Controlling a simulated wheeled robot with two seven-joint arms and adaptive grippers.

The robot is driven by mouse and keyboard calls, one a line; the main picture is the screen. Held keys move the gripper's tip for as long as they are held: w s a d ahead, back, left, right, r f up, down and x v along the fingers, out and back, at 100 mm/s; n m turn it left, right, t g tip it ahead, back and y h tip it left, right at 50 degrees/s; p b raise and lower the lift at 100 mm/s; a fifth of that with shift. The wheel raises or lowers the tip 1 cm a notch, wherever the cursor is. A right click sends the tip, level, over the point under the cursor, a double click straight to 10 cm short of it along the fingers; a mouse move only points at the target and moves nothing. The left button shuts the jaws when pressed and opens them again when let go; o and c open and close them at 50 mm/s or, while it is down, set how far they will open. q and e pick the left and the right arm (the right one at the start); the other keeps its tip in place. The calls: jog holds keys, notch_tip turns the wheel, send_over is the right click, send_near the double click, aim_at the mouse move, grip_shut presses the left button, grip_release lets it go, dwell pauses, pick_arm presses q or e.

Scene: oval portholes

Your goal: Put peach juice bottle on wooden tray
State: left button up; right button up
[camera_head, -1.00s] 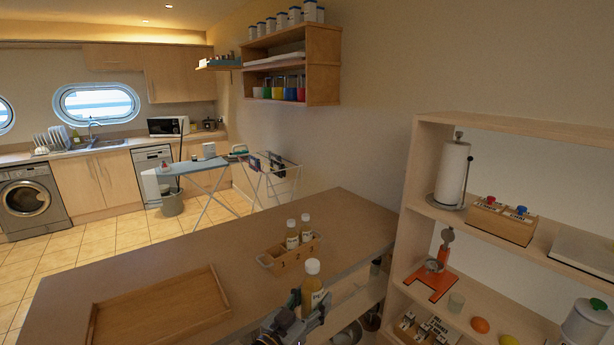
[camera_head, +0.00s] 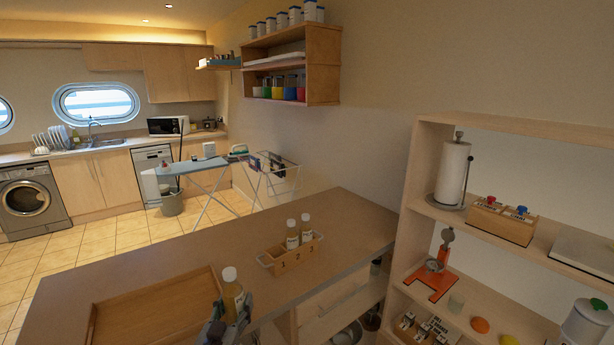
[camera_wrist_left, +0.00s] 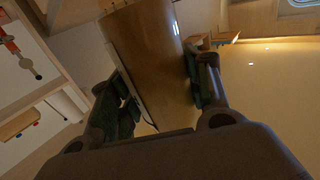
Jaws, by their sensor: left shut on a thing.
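My left gripper (camera_head: 229,322) is shut on a bottle of yellowish juice (camera_head: 232,292) with a white cap, held upright just right of the wooden tray. In the left wrist view the bottle (camera_wrist_left: 150,55) is between the two finger pads of the gripper (camera_wrist_left: 160,90). The bottle's label cannot be read. The wooden tray (camera_head: 97,322) is empty and lies on the counter at the lower left. Its right rim is close to the bottle. My right gripper is not in view.
A wooden caddy (camera_head: 284,262) with numbered slots holds two similar bottles (camera_head: 292,236) on the counter (camera_head: 345,225). An open shelf unit (camera_head: 412,190) stands at the right. The counter between tray and caddy is clear.

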pick_arm(q)
jog(key=s+a+f+n+y, duration=0.1)
jog(key=s+a+f, duration=0.2)
jog(key=s+f, duration=0.4)
notch_tip(320, 180, down, 4)
jog(key=shift+r+y, duration=0.1)
jog(key=shift+y, duration=0.3)
jog(key=shift+r, duration=0.2)
jog(key=d+r+m+g+h, duration=0.2)
jog(key=d+r+h, duration=0.3)
jog(key=r, duration=0.5)
jog(key=s+d+r+m+g+h, duration=0.1)
jog(key=d+r+m+g+h, duration=0.1)
jog(key=d+r+m+h, duration=0.3)
jog(key=shift+d+r+m+h, duration=0.3)
jog(key=shift+d+r+h, duration=0.5)
jog(key=shift+d+r, duration=2)
jog(key=shift+a+r, duration=0.3)
jog(key=shift+a, duration=0.05)
